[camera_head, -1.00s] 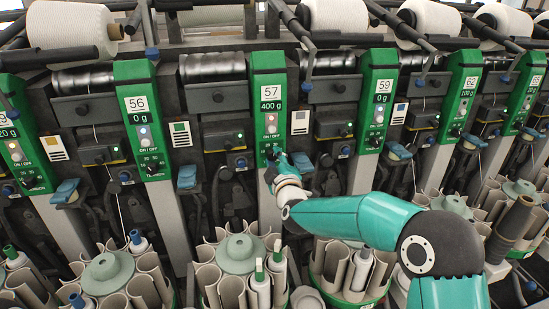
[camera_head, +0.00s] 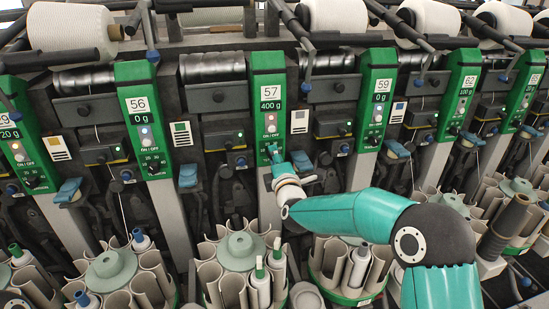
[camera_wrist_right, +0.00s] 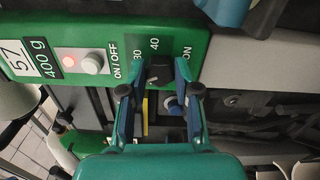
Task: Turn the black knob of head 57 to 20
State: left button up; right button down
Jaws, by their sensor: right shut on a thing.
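The green panel of head 57 (camera_head: 267,88) stands mid-picture in the head view, with "57" and "400 g" on it. In the right wrist view this panel (camera_wrist_right: 100,22) lies sideways, with dial figures 30 and 40 readable by the black knob (camera_wrist_right: 158,74). My right gripper (camera_wrist_right: 160,82) is shut on the knob, one finger on each side. In the head view the right gripper (camera_head: 274,156) covers the knob at the panel's lower end. The knob's pointer and the figure 20 cannot be made out. My left gripper is not in view.
The panels of head 56 (camera_head: 142,115) and head 59 (camera_head: 377,100) stand to either side. Below are round bobbin magazines, one of them (camera_head: 240,252) under head 57.

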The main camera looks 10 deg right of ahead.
jog(key=shift+a+f, duration=0.25)
jog(key=shift+f, duration=0.05)
jog(key=c, duration=1)
grip_release()
jog(key=shift+o, duration=0.8)
jog(key=shift+d+r, duration=0.1)
jog(key=shift+r, duration=0.05)
jog(key=s, duration=1.2)
